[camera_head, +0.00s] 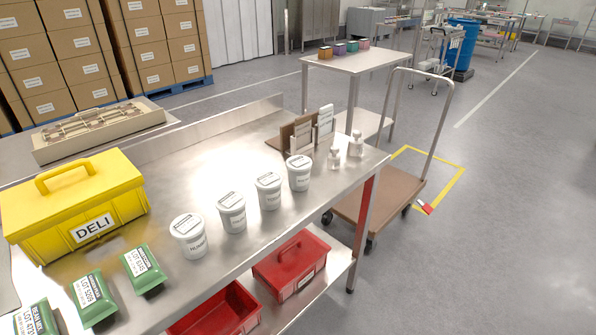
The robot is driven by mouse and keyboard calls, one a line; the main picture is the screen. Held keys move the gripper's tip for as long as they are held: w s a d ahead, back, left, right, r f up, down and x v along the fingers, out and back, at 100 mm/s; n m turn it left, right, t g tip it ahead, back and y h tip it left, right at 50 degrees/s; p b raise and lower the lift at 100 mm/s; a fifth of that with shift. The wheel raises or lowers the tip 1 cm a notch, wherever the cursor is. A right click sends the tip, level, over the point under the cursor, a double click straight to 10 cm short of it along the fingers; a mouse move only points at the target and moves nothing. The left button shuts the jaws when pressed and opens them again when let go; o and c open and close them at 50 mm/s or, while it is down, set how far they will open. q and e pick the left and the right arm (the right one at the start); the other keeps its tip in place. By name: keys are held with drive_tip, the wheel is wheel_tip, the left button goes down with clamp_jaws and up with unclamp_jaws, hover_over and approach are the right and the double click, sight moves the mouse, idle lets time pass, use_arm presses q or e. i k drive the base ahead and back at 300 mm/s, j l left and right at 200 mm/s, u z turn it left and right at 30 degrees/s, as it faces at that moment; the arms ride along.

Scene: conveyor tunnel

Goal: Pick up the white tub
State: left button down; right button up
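Several white tubs with printed labels stand upright in a slanting row on the steel table (190,275). The nearest white tub (189,242) is at the left end of the row. A second white tub (232,216) and a third white tub (269,194) follow to the right. The farthest white tub (299,176) stands near the clear bottles. Gaps separate the tubs, and their lids look closed. Neither of my grippers is in view.
A yellow DELI toolbox (80,207) and green packs (143,270) stand left of the tubs. Two clear bottles (355,145) and brown and white upright holders (303,132) are at the far right end. Red bins (293,266) sit on the lower shelf. Bare steel lies behind the tubs.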

sight(299, 166)
drive_tip(key=i+l+u, duration=0.15)
drive_tip(key=l, duration=0.25)
drive_tip(key=i+l+u, duration=0.15)
drive_tip(key=l, duration=0.2)
drive_tip(key=i+l+u, duration=0.1)
drive_tip(key=l, duration=0.35)
drive_tip(key=i+l+u, duration=0.15)
drive_tip(key=l, duration=0.25)
drive_tip(key=i+l+u, duration=0.15)
drive_tip(key=l, duration=0.3)
